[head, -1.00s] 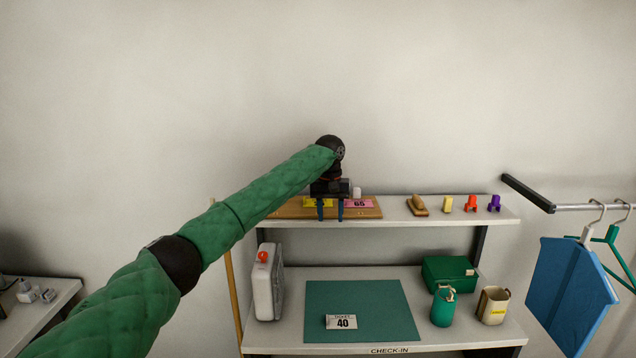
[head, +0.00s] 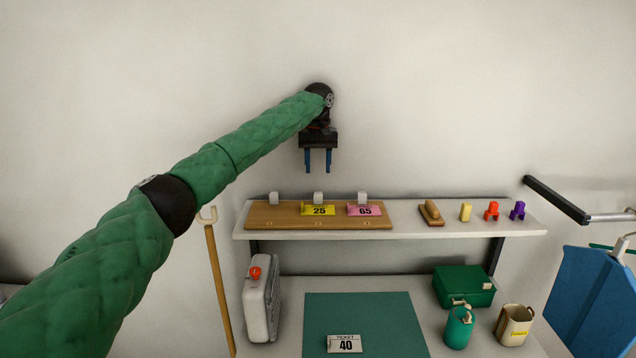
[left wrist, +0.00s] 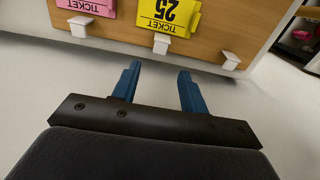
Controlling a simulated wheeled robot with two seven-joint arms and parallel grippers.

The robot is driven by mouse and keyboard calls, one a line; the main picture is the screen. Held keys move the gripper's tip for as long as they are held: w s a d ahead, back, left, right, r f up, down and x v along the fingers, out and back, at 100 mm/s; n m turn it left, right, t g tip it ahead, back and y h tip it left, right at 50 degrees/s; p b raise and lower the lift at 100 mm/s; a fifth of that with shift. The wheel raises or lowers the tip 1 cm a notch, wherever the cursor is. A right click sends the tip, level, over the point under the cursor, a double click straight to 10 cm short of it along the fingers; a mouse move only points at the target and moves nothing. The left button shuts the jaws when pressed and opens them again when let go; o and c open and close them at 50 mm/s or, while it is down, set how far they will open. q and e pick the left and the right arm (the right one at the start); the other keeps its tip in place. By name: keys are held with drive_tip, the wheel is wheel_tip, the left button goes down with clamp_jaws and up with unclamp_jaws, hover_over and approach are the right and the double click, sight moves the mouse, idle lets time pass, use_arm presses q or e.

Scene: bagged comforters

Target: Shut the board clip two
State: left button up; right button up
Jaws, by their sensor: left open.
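The wooden board (head: 290,222) lies on the upper shelf with three white clips along its back edge. The middle clip (head: 318,197) is behind the yellow ticket 25 (head: 318,210); it also shows in the left wrist view (left wrist: 161,43). The pink ticket 65 (head: 364,210) is at the right clip (head: 362,196). The left clip (head: 273,198) has no ticket. I cannot tell whether the middle clip is shut. My left gripper (head: 318,168) is open and empty, fingers down, above the middle clip and apart from it. My right gripper is not in view.
A brush (head: 431,213) and small yellow, red and purple items stand right of the board. Below are a green mat (head: 365,310), a ticket 40 card (head: 345,344), a white case (head: 260,300) and a green box (head: 464,287). The wall above is clear.

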sight(318, 198)
use_arm(q)
drive_tip(key=shift+s+f+p, duration=0.35)
drive_tip(key=shift+f+p, duration=0.3)
drive_tip(key=shift+f, duration=0.1)
drive_tip(key=f, duration=0.1)
drive_tip(key=f+p, duration=0.1)
drive_tip(key=f, duration=0.1)
drive_tip(key=f+p, duration=0.1)
drive_tip(key=shift+w+f, duration=0.35)
drive_tip(key=shift+f, duration=0.05)
drive_tip(key=shift+s+f, duration=0.25)
drive_tip(key=shift+f, duration=0.05)
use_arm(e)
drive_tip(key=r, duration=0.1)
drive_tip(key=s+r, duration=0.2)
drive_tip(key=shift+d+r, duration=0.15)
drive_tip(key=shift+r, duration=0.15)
use_arm(q)
drive_tip(key=shift+w+f, duration=0.1)
clamp_jaws()
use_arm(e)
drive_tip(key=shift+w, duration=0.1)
